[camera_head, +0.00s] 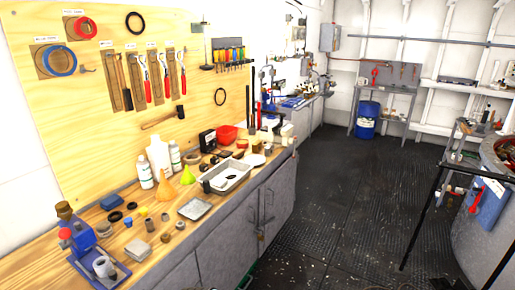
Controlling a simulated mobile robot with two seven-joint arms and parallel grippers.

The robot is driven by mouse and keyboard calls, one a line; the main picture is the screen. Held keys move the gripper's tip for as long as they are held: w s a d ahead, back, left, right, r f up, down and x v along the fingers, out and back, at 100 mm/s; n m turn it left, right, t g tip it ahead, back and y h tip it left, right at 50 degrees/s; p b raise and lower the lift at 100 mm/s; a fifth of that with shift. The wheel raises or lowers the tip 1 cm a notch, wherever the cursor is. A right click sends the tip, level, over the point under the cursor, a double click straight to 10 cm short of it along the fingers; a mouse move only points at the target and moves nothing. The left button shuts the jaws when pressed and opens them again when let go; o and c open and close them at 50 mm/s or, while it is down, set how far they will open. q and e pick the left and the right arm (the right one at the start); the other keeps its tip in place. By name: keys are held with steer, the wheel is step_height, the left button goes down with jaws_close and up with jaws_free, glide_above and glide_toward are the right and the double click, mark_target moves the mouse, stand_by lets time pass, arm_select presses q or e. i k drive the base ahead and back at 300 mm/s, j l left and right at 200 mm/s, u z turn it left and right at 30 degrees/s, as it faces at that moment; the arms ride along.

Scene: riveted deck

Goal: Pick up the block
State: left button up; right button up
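I cannot tell for sure which thing is the block. A small blue block-like piece (111,202) lies on the wooden bench top at the left. A grey square block-like piece (138,250) lies nearer, towards the front edge of the bench. Neither of my grippers is in view, and nothing is seen being held.
The bench (172,253) is crowded with bottles, small cylinders and a blue tool (90,250). A grey tray (224,178) and a flat dish (195,208) sit farther along. A pegboard of tools (150,75) stands behind. The dark floor (345,190) is open to the right.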

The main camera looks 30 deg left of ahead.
mark_target(256, 146)
steer(key=i+u, duration=0.15)
steer(key=i, duration=3.75)
steer(key=i+u, duration=0.15)
steer(key=u, duration=0.3)
steer(key=i+l+u, duration=0.15)
steer(key=u, duration=0.3)
steer(key=i+l+u, duration=0.1)
steer(key=u, duration=0.35)
